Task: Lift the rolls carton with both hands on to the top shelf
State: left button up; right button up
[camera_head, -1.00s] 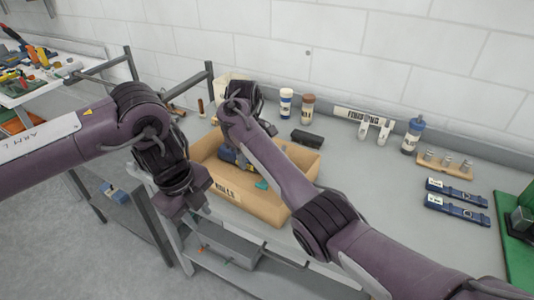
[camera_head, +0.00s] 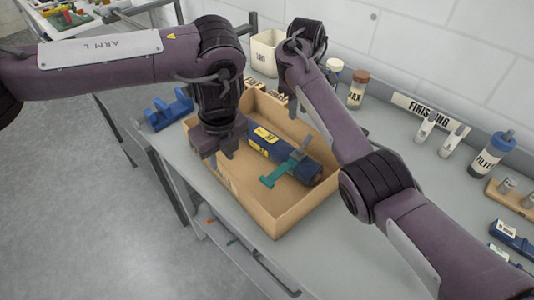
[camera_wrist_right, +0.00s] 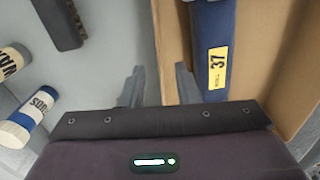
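The rolls carton (camera_head: 285,220) is an open cardboard box on the grey bench in the head view. Inside lie a blue roll-like item with yellow labels (camera_head: 268,142) and a teal-and-grey tool (camera_head: 283,171). My left gripper (camera_head: 218,155) points down at the carton's left wall, its fingers apart, seemingly astride the rim. My right gripper (camera_wrist_right: 158,88) shows open in the right wrist view, with the carton's opposite wall (camera_wrist_right: 158,45) running between its fingers. In the head view my right arm partly hides that side. I cannot tell whether either gripper touches cardboard. The top shelf is not identifiable.
Behind the carton stand a cream bin (camera_head: 265,52), a white-and-blue jar (camera_head: 333,72) and a brown-lidded jar (camera_head: 358,88). A blue-capped bottle (camera_head: 492,152) stands at right. A blue item (camera_head: 168,108) lies left of the carton. A lower shelf (camera_head: 222,235) shows under the bench.

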aim_at(223, 184)
pick_arm(q)
jog(key=shift+a, duration=0.1)
pick_arm(e)
jog(key=shift+s+a, duration=0.1)
